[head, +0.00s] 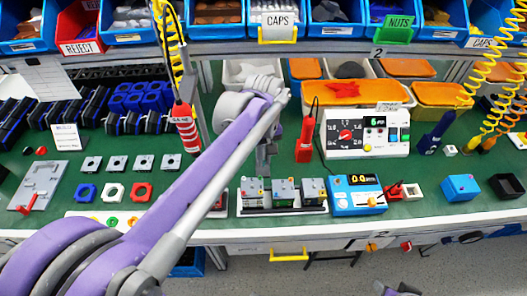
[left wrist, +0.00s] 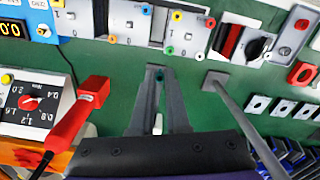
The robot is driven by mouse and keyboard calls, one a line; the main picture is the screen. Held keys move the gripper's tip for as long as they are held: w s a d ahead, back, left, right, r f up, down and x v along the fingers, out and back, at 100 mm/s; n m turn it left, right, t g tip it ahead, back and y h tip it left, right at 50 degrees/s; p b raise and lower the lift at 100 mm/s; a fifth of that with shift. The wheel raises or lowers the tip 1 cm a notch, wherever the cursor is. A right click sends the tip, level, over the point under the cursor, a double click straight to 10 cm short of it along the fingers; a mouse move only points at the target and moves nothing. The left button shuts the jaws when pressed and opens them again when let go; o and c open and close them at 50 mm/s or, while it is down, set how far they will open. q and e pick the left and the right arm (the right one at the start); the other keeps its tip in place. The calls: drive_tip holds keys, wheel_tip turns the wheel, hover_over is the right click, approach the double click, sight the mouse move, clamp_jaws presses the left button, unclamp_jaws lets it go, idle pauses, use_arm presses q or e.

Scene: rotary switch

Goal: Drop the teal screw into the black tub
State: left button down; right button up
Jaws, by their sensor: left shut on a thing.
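My left gripper (head: 265,168) is over the green mat, behind the row of small grey-topped switch units. In the left wrist view its fingertips (left wrist: 159,72) are nearly together, shut on a small teal thing (left wrist: 160,77), which looks like the teal screw. Most of it is hidden between the fingers, and I cannot make it out in the head view. The black tub (head: 506,186) is an open square box at the far right of the mat, well apart from the gripper. A grey part of my right arm (head: 400,289) shows at the bottom edge; its fingers are not clear.
A blue meter (head: 356,195), a red clip and a blue tub (head: 460,187) stand between the gripper and the black tub. A white torque tester (head: 365,133) is behind them. A red probe (head: 305,138) stands close to the gripper. Yellow coiled cords hang at right.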

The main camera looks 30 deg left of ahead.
use_arm(q)
drive_tip(key=shift+r, duration=0.15)
drive_tip(key=shift+r+p, duration=1.1)
drive_tip(key=shift+r, duration=0.3)
drive_tip(key=shift+f, duration=0.1)
